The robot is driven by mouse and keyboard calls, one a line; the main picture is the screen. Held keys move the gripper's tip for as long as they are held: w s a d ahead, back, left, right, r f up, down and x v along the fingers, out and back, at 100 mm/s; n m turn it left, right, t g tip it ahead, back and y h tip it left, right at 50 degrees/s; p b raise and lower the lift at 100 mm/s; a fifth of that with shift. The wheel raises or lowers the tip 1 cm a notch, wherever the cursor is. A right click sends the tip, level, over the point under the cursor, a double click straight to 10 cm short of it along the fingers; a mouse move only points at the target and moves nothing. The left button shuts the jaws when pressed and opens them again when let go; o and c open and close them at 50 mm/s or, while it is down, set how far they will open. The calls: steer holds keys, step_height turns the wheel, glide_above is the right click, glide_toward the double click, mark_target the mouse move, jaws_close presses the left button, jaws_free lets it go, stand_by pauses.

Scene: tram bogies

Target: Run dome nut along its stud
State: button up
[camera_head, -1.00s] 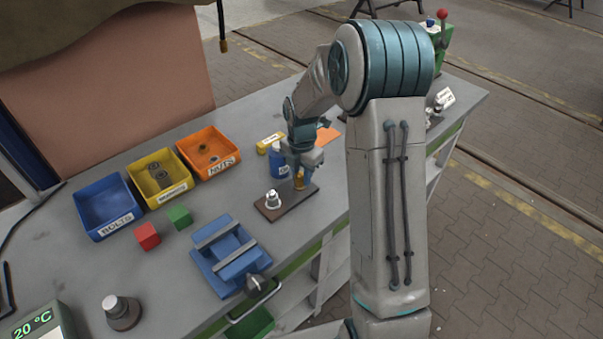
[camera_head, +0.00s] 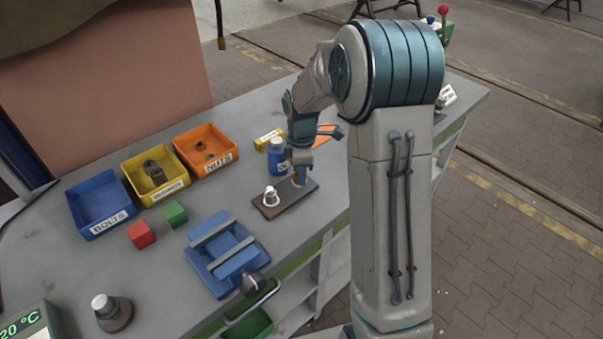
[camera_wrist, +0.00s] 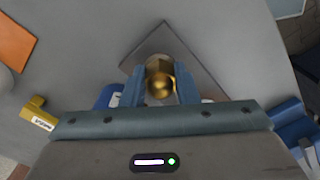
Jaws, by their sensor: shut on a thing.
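The brass dome nut (camera_wrist: 160,80) shows between the two blue fingers of my gripper (camera_wrist: 160,88) in the wrist view, and the gripper is shut on it. The dark plate (camera_head: 285,199) lies on the bench under the gripper in the head view. Its corner also shows beyond the nut in the wrist view (camera_wrist: 162,38). The stud is hidden under the nut, so I cannot tell how far the nut sits along it. A silver dome-topped piece (camera_head: 271,194) stands at the plate's left end. In the head view my gripper (camera_head: 300,178) is over the plate's right part.
A blue bottle (camera_head: 277,160) stands close behind the gripper. A yellow box (camera_head: 268,138) and an orange sheet (camera_head: 325,134) lie farther back. The blue vise (camera_head: 222,262), red cube (camera_head: 141,235), green cube (camera_head: 174,213) and parts bins (camera_head: 103,227) are to the left.

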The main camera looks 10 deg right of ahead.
steer(key=m+b, duration=0.1)
steer(key=m, duration=0.2)
steer(key=shift+m, duration=0.4)
steer(key=m+b, duration=0.1)
steer(key=m, duration=0.2)
steer(key=shift+s+a+m, duration=0.1)
steer(key=shift+m, duration=0.2)
steer(key=shift+o, duration=0.2)
steer(key=m+b, duration=0.1)
steer(key=m, duration=0.3)
steer(key=shift+a+r+m, duration=0.1)
steer(key=shift+r+m, duration=0.05)
steer(key=shift+m, duration=0.15)
steer(key=m, duration=0.3)
steer(key=shift+a+m, duration=0.15)
steer(key=shift+m, duration=0.15)
steer(key=m, duration=0.3)
steer(key=shift+a+m, duration=0.1)
steer(key=shift+m, duration=0.2)
steer(key=m, duration=0.3)
steer(key=shift+m, duration=0.3)
steer(key=shift+c, duration=0.2)
steer(key=m, duration=0.6)
steer(key=shift+a+p, duration=0.15)
steer(key=shift+p, duration=0.15)
steer(key=shift+m, duration=0.3)
